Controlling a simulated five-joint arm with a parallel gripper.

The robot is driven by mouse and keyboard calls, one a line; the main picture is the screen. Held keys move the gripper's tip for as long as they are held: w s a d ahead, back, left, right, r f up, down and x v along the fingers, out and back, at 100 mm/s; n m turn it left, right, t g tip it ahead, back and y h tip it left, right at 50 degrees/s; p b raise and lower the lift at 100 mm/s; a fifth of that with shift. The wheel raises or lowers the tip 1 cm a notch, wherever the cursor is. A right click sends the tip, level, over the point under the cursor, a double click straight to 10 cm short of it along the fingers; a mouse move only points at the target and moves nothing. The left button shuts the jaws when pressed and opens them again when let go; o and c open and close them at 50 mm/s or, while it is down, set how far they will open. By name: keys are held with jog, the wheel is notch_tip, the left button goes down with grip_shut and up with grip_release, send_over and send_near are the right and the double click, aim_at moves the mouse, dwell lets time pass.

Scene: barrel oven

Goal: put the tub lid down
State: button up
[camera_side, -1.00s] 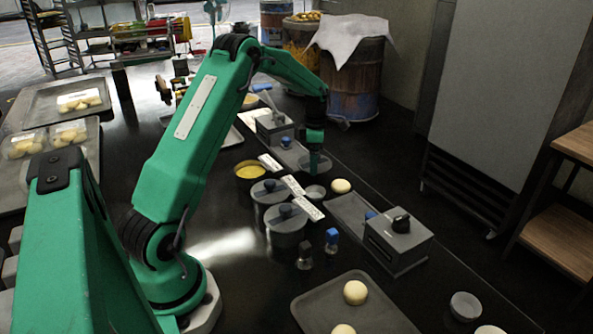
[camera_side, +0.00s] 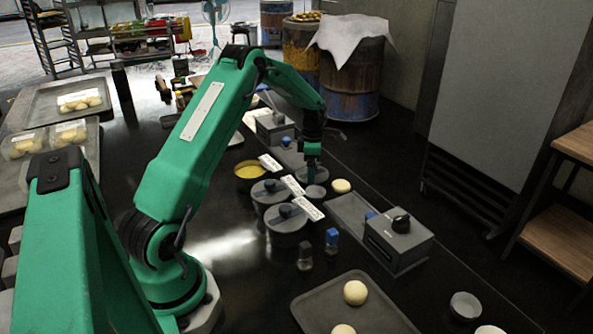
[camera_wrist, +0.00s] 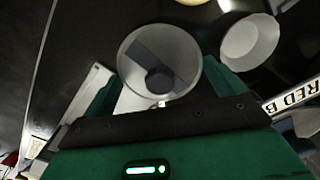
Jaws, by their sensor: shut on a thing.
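The tub lid (camera_wrist: 184,50) is a round grey disc with a dark knob and a dark band across it, seen in the wrist view. My gripper (camera_side: 312,178) is shut on it, with the green fingers either side of the knob area. In the side view my gripper is low over the counter, beside the lidded grey tubs, and the lid is mostly hidden there. An open tub with yellow contents (camera_side: 250,169) stands to the left. I cannot tell whether the lid touches the counter.
Two lidded grey tubs (camera_side: 285,222) with white label cards stand close by. A small pale bowl (camera_side: 315,192) is just below my gripper; a pale bowl also shows in the wrist view (camera_wrist: 250,40).

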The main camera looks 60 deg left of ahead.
jog(key=shift+f, duration=0.15)
jog(key=o, duration=0.6)
notch_tip(320, 180, up, 12)
jog(key=shift+r, duration=0.2)
dwell(0.4)
dwell(0.5)
